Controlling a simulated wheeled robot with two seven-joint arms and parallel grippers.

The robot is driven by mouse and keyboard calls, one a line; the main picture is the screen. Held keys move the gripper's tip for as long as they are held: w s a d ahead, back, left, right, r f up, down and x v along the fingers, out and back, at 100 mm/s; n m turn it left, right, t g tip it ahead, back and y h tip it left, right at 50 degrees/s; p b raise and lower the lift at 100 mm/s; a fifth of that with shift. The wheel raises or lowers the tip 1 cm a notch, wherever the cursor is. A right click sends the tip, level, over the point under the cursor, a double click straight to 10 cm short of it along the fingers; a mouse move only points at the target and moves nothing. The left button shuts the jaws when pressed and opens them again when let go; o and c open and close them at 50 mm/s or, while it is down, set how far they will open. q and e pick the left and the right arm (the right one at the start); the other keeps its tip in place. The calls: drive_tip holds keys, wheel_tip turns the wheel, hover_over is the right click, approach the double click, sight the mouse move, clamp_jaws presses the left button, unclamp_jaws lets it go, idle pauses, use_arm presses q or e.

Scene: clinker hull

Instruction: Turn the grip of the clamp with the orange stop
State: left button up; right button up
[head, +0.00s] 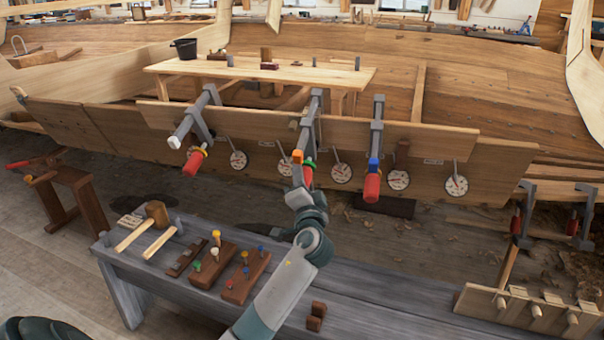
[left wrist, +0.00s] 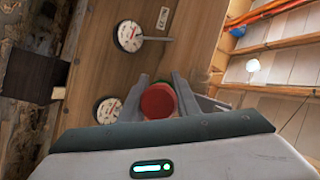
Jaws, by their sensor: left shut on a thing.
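The clamp with the orange stop (head: 298,156) is the middle one of three grey clamps on the plank edge. Its red grip (head: 308,177) hangs below the bar with a green ring above it. My left gripper (head: 303,189) reaches up to this grip from below and covers part of it. In the left wrist view the red end of the grip (left wrist: 158,101) sits between the two grey fingers, and the gripper is shut on it. The jaw contact is partly hidden behind the gripper body. My right gripper is not in view.
A clamp with a white stop (head: 174,142) is to the left, one with a blue stop (head: 374,164) to the right. Several round dials (head: 341,173) are on the plank. A grey bench (head: 370,306) below carries mallets (head: 156,212) and peg blocks (head: 246,277).

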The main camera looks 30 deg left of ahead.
use_arm(q)
drive_tip(key=o, duration=1)
drive_tip(key=shift+o, duration=0.2)
drive_tip(key=shift+d, duration=0.1)
drive_tip(key=shift+s+d+f, duration=0.1)
drive_tip(key=shift+s+d, duration=0.05)
drive_tip(key=shift+s, duration=0.05)
drive_tip(key=b+v, duration=0.2)
drive_tip(key=v, duration=1.4)
drive_tip(key=shift+s+d, duration=0.2)
drive_tip(key=shift+s, duration=0.1)
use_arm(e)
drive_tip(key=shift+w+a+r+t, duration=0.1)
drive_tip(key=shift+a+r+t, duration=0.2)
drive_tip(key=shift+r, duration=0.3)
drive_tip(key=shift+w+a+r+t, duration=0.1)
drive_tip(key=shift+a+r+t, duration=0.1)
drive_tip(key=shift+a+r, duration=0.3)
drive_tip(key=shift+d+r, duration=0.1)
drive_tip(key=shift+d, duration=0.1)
